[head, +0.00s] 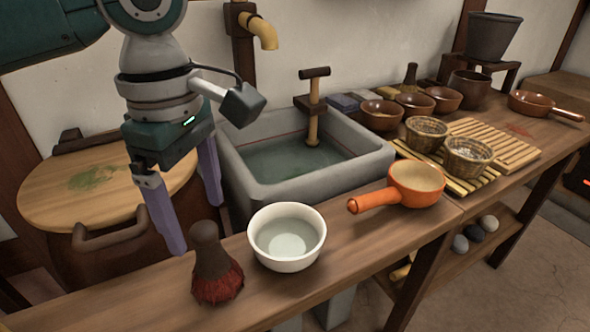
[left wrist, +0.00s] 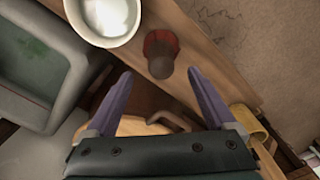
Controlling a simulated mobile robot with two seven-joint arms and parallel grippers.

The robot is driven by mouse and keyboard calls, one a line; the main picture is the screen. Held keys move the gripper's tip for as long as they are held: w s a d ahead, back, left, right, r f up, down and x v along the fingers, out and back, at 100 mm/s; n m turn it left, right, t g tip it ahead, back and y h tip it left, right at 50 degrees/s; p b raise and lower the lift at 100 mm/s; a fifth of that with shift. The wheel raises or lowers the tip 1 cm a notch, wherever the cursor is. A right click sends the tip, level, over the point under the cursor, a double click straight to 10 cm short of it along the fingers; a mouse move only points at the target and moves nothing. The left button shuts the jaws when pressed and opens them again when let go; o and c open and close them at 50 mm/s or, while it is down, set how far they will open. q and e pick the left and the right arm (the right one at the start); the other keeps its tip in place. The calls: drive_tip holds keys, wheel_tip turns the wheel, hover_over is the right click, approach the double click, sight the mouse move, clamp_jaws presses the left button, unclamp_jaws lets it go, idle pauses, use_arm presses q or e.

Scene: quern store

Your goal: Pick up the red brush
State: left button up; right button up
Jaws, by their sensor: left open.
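The red brush (head: 217,272) stands upright on the wooden counter, with dark red bristles at the bottom and a dark brown handle on top. In the left wrist view the brush (left wrist: 161,46) shows from above, beyond the fingertips and roughly between their lines. My left gripper (head: 198,226) is open and empty, its two purple fingers pointing down behind and above the brush. The left wrist view shows the same open fingers (left wrist: 160,74), apart from the brush. My right gripper is not in view.
A white bowl (head: 287,260) stands close to the right of the brush. Behind are a stone sink (head: 250,184) and a lidded barrel (head: 132,178). An orange pan (head: 402,193) sits farther right. The counter's front edge (head: 330,282) is near the brush.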

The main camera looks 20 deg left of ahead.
sight(209, 249)
use_arm(q)
drive_tip(key=shift+s+f, duration=0.15)
drive_tip(key=shift+f, duration=0.6)
drive_tip(key=f, duration=0.1)
drive_tip(key=f+b, duration=0.1)
drive_tip(key=f, duration=0.1)
drive_tip(key=f+b, duration=0.1)
drive_tip(key=f, duration=0.1)
drive_tip(key=shift+d+f, duration=0.25)
drive_tip(key=shift+c, duration=0.4)
clamp_jaws()
